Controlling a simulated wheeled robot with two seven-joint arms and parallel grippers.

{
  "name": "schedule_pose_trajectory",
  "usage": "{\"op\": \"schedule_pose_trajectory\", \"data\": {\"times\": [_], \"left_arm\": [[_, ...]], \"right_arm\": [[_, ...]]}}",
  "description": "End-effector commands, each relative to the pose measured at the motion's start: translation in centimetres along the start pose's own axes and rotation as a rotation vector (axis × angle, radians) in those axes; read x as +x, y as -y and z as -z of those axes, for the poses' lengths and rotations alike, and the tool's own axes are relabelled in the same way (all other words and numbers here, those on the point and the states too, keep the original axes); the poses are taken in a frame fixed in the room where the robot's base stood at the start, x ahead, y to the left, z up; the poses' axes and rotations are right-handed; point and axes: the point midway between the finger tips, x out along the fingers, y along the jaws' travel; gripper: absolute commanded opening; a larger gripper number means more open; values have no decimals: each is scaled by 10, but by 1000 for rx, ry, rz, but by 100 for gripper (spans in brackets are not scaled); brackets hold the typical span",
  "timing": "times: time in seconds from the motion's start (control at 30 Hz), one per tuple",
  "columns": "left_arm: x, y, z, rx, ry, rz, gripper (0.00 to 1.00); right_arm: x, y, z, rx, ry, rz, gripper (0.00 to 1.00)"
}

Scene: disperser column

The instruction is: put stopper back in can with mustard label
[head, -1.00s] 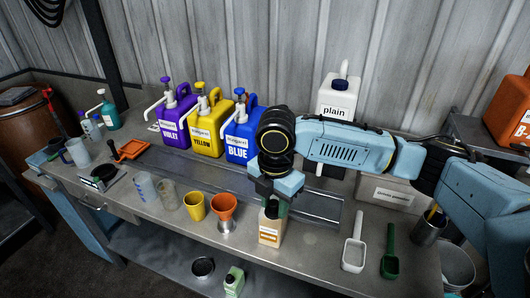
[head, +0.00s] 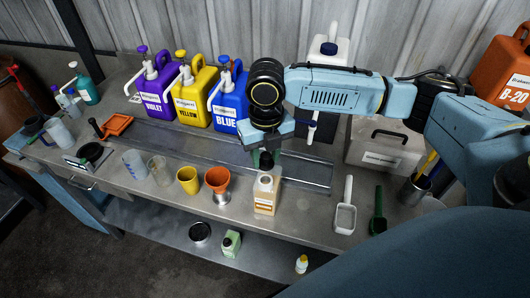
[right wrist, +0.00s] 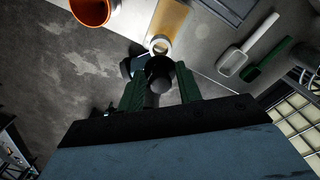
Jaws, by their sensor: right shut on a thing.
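The can with the mustard label (head: 265,194) stands upright near the front edge of the bench, its white mouth open. In the right wrist view its round mouth (right wrist: 160,45) and tan side show just beyond my fingertips. My right gripper (head: 266,160) is shut on a black stopper (right wrist: 160,72), which sits between the green fingers. The stopper is above the can's mouth, a little behind it in the head view, and looks apart from it. My left gripper is not in view.
An orange funnel cup (head: 218,180) and a yellow cup (head: 188,180) stand left of the can. A white scoop (head: 345,212) and a green scoop (head: 377,215) lie to the right. Violet, yellow and blue pump jugs (head: 230,102) stand behind. A lower shelf (head: 160,232) holds small bottles.

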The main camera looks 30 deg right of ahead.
Motion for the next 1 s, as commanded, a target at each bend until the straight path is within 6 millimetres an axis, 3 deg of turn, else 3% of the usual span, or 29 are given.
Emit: {"op": "schedule_pose_trajectory", "data": {"times": [0.37, 0.63, 1.0], "left_arm": [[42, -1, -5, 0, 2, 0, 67], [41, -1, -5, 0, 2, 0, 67], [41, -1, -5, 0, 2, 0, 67]], "right_arm": [[33, 0, 0, 1, 1, 1, 14], [48, 0, 0, 2, 0, 1, 14], [50, 0, 0, 2, 0, 0, 14]]}}
